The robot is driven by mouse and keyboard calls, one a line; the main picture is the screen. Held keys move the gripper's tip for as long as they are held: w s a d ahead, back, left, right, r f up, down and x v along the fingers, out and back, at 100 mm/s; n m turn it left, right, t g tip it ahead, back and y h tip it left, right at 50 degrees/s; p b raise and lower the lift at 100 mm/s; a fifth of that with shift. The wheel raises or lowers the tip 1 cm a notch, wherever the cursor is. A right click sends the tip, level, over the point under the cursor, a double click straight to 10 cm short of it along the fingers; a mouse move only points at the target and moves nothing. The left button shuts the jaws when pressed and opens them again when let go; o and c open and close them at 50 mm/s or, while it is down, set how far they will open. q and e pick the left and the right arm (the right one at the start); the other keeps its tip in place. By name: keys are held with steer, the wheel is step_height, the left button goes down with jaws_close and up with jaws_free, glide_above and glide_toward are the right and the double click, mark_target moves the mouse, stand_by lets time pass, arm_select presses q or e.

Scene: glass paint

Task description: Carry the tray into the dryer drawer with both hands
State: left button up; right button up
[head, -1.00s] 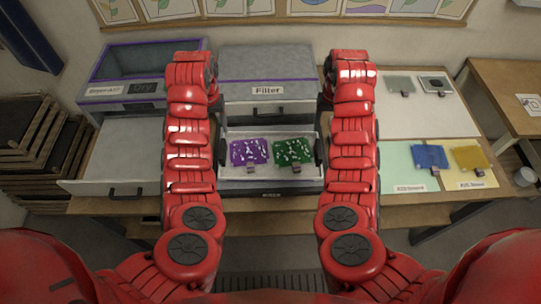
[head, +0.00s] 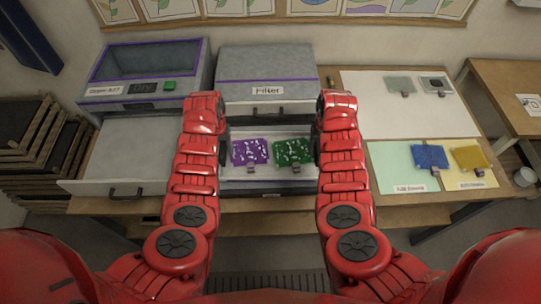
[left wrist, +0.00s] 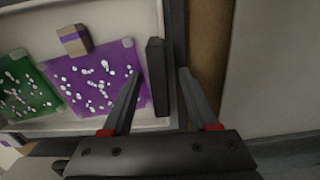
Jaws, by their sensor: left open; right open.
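The pale tray (head: 270,184) sits in the open front of the filler (head: 267,92). It holds a purple glass piece (head: 250,152) and a green glass piece (head: 292,152), each with white specks. My left gripper (head: 222,152) is at the tray's left side, mostly hidden behind my arm. In the left wrist view my left gripper (left wrist: 162,98) is open, with a dark upright handle (left wrist: 157,78) of the tray between its fingers. My right gripper (head: 317,152) is at the tray's right side and open; its fingers are mostly hidden. The dryer drawer (head: 125,160) is pulled out at the left, empty.
The dryer (head: 145,75) stands behind its drawer, with a green button (head: 170,86). Stacked dark boards (head: 40,145) stand at far left.

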arm_select(q)
steer(key=shift+f, duration=0.1)
arm_select(e)
steer(key=shift+f, duration=0.1)
arm_select(q)
steer(key=shift+c, duration=0.2)
arm_select(e)
steer(key=shift+c, duration=0.2)
arm_select(q)
jaws_close()
arm_select(e)
jaws_close()
stand_by(0.7)
